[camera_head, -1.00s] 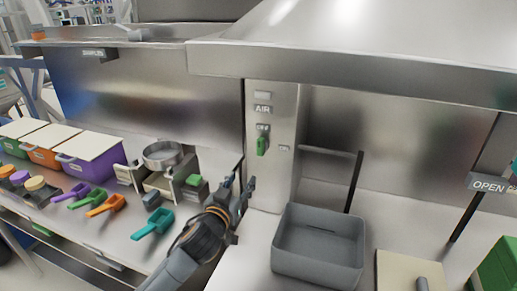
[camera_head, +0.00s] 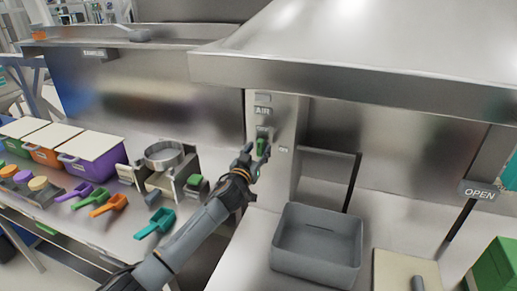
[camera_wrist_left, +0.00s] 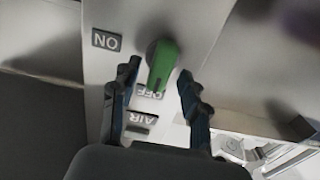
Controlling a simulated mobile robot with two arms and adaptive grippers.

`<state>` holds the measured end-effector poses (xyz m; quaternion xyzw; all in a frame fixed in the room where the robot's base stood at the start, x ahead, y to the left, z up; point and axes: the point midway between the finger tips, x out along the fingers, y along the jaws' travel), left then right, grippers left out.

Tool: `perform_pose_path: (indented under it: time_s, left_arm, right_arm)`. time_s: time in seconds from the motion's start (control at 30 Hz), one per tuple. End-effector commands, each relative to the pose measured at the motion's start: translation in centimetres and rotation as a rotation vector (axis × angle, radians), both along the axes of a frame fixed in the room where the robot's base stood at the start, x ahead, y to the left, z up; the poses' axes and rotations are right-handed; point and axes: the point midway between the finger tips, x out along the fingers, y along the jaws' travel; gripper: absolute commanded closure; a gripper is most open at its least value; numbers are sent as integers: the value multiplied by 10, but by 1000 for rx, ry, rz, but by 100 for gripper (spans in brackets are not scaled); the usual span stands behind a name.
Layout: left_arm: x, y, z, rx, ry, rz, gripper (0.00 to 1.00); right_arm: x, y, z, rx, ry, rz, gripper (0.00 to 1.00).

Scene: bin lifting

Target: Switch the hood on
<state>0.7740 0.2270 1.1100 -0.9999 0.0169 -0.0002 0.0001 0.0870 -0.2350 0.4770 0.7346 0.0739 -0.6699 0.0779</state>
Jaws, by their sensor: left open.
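The hood switch is a green lever (camera_head: 261,146) on the steel post below the AIR label (camera_head: 263,111). In the left wrist view, the green lever (camera_wrist_left: 162,66) reaches from its pivot towards the OFF label (camera_wrist_left: 150,92); the ON label (camera_wrist_left: 106,40) is off to the left, and the labels appear upside down. My left gripper (camera_head: 256,152) is at the lever in the head view. In the wrist view, its open fingers (camera_wrist_left: 157,70) lie on either side of the lever, with gaps visible. The steel hood (camera_head: 370,50) is above. My right gripper is out of view.
A grey bin (camera_head: 317,243) stands on the counter right of the post, with an upright black bar (camera_head: 353,183) behind it. Coloured scoops (camera_head: 155,223), a sieve stand (camera_head: 163,157) and lidded tubs (camera_head: 92,158) are at the left. An OPEN sign (camera_head: 480,194) is at the right.

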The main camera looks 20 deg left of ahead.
Motion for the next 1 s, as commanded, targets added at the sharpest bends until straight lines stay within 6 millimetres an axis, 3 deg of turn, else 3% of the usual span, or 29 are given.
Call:
perform_pose_path:
  time_s: [0.4,0.47,0.63,1.0]
  left_arm:
    - [8,-1,0,0,1,-1,55]
    - [8,-1,0,0,1,-1,63]
    - [8,-1,0,0,1,0,98]
    - [8,-1,0,32,0,0,100]
  right_arm:
    - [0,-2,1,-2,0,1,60]
    - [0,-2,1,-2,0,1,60]
    - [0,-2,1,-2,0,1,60]
    - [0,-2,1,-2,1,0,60]
